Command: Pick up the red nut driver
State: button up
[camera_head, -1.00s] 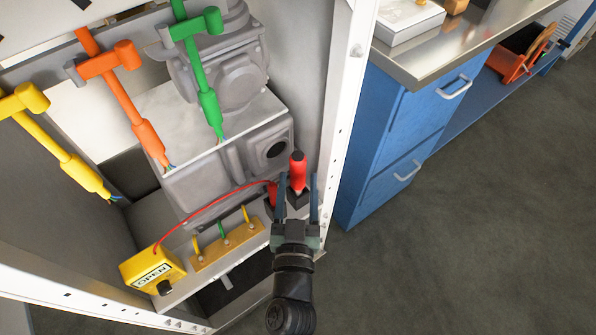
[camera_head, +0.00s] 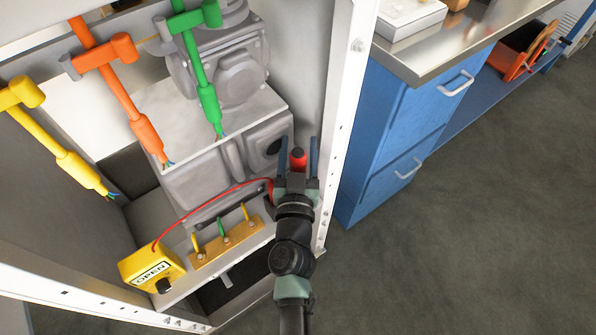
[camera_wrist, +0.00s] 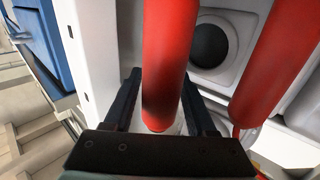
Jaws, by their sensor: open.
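The red nut driver (camera_head: 298,158) stands upright at the right of the cabinet's lower ledge, with only the top of its handle showing in the head view. My gripper (camera_head: 298,142) is open, with one finger on each side of the handle. In the wrist view the red handle (camera_wrist: 170,55) runs down between the two dark fingers (camera_wrist: 162,78), and I see no clear contact. The driver's lower part is hidden by my gripper in the head view.
A second red cylinder (camera_wrist: 275,70) stands close on the right in the wrist view. A red wire (camera_head: 215,202) runs to a yellow OPEN box (camera_head: 150,270). Grey machinery (camera_head: 220,160) stands behind, and the white cabinet post (camera_head: 346,120) is close on the right.

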grip_shut()
dwell(1.3)
